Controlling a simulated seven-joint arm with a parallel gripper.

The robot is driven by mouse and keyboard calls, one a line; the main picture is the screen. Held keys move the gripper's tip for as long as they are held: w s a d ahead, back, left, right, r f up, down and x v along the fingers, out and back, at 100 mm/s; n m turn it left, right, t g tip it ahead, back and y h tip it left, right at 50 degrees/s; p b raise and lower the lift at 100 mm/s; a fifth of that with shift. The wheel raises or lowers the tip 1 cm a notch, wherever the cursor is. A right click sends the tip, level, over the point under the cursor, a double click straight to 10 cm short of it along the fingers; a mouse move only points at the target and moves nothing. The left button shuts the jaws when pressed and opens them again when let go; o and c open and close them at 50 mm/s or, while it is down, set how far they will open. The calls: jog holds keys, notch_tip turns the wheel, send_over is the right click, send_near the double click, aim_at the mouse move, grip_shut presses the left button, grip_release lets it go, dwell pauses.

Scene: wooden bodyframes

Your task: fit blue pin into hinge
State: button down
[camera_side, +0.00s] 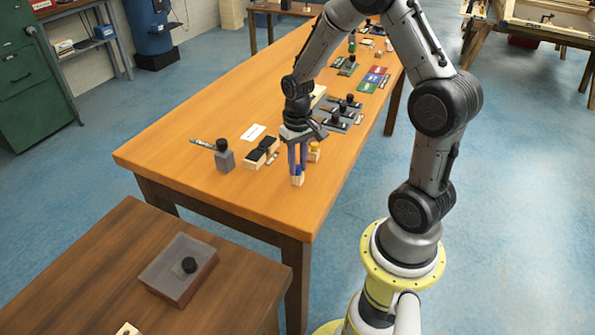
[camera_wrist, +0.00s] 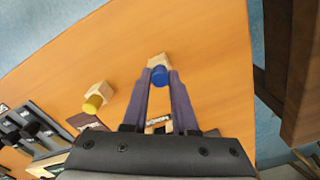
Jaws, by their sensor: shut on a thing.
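The blue pin (camera_side: 298,170) is between the two purple fingers of my gripper (camera_side: 297,172), near the front end of the long orange table. In the wrist view the round blue pin head (camera_wrist: 160,76) sits between the fingertips (camera_wrist: 160,82), which are shut on it. A small pale wooden block (camera_side: 298,181) is directly below the pin, and it also shows just beyond the pin head in the wrist view (camera_wrist: 159,60). It may be the hinge. The pin's lower part is hidden, so I cannot tell how deep it sits in the block.
A yellow pin (camera_wrist: 93,104) with a similar pale block stands close by. A grey block with a black knob (camera_side: 224,158) and a wooden piece with black pads (camera_side: 261,153) lie to the left. Grey plates with black knobs (camera_side: 338,113) lie behind. The table's front corner is clear.

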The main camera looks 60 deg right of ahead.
aim_at(298, 167)
jog(key=shift+r, duration=0.7)
dwell(0.7)
jog(key=shift+r, duration=1.75)
jog(key=shift+s+r, duration=0.1)
jog(key=w+d+r, duration=0.2)
jog(key=w+d, duration=0.1)
jog(key=w, duration=0.4)
jog(key=w+d+r, duration=0.2)
jog(key=w+d, duration=0.1)
jog(key=w, duration=0.4)
jog(key=shift+w+r, duration=0.35)
jog(key=shift+r, duration=0.05)
jog(key=shift+f, duration=0.1)
